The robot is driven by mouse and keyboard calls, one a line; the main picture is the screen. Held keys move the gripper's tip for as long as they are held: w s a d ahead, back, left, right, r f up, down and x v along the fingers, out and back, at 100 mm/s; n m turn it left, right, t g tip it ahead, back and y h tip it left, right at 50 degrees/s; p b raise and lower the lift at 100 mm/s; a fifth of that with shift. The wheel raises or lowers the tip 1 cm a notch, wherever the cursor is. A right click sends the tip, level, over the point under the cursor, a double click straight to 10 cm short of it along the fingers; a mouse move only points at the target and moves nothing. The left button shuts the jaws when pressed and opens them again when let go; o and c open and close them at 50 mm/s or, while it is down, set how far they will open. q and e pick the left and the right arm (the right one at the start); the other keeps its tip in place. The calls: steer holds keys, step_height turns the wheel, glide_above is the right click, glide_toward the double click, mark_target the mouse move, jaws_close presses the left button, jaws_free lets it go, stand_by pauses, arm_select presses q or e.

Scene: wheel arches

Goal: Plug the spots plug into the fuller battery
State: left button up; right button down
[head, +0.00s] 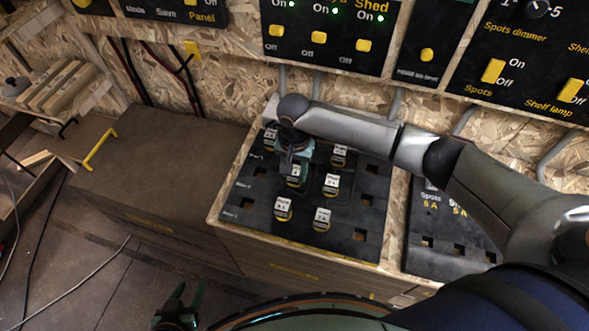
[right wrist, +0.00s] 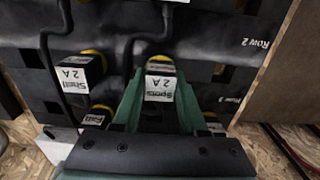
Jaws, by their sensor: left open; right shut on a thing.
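My right gripper (head: 294,163) reaches down over a black socket board (head: 258,208) in the head view. In the right wrist view its green fingers (right wrist: 158,92) are closed on both sides of the spots plug (right wrist: 160,84), whose white label reads "Spots 2 A". Its label also shows under the gripper in the head view (head: 293,181). A black cord runs from the plug. I cannot tell whether its pins sit in a socket. My left gripper (head: 180,304) is open and empty, low at the front. I cannot identify the fuller battery.
The shelf plug (right wrist: 79,72) and fan plug (right wrist: 97,118) sit near the held plug. More labelled plugs stand on the board, with empty square sockets at its right. Another socket board (head: 440,262) lies to the right. A brown box top (head: 160,160) at left is mostly clear.

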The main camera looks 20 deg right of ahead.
steer(key=shift+f+p, duration=0.1)
steer(key=shift+p, duration=0.35)
stand_by(0.3)
steer(key=shift+c, duration=1.8)
jaws_free()
steer(key=shift+o, duration=0.2)
steer(key=o, duration=0.3)
